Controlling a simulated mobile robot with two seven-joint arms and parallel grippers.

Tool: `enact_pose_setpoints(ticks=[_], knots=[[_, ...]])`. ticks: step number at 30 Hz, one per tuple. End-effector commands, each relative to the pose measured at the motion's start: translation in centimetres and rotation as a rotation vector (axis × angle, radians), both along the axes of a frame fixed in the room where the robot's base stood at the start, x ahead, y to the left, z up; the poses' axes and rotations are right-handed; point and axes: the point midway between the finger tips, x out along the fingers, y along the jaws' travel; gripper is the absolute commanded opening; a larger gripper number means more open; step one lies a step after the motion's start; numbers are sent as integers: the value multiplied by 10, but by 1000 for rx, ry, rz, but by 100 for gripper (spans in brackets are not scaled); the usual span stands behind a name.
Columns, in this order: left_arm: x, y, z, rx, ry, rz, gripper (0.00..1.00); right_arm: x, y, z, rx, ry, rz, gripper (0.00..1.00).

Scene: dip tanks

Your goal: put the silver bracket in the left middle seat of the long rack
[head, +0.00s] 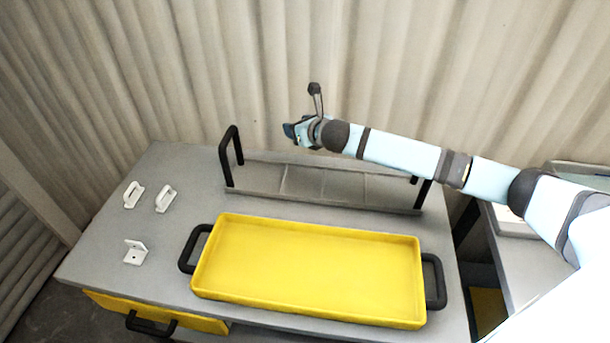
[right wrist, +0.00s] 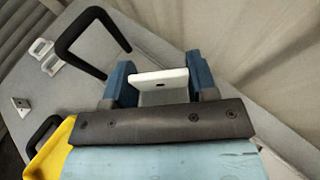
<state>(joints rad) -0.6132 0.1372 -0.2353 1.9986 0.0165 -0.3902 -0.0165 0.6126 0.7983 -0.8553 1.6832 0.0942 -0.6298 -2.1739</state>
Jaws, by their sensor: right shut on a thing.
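My right gripper (head: 290,131) is shut on a pale bracket (right wrist: 160,77), a flat plate with a small hole that shows between the blue fingers in the right wrist view. The bracket is hard to make out in the head view. The gripper is above and behind the long rack (head: 320,200), a grey rack with a black upright handle at each end. Its seats look empty, including the left middle seat (head: 303,183). The held bracket is in the air, apart from the rack. My left gripper is not in view.
A yellow tray (head: 310,318) with black side handles stands empty in front of the rack. Two white handle-shaped parts (head: 132,195) (head: 166,199) and a white angle bracket (head: 135,253) lie on the table's left. A corrugated wall (head: 200,70) rises behind.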

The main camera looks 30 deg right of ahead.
Motion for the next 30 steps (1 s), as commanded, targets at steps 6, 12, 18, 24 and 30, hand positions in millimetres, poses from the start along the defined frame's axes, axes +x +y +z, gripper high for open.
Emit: enact_pose_setpoints(ticks=[6, 12, 18, 24, 30], knots=[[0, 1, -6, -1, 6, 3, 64, -1, 1, -65, 4, 6, -2, 28], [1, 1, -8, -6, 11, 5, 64, 0, 1, -109, 3, 3, -2, 28], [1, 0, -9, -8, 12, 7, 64, 0, 0, -125, -1, 1, -1, 28], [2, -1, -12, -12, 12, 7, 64, 0, 1, -149, 2, 3, -2, 28], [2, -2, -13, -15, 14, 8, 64, 0, 0, -168, 2, 0, -1, 28]])
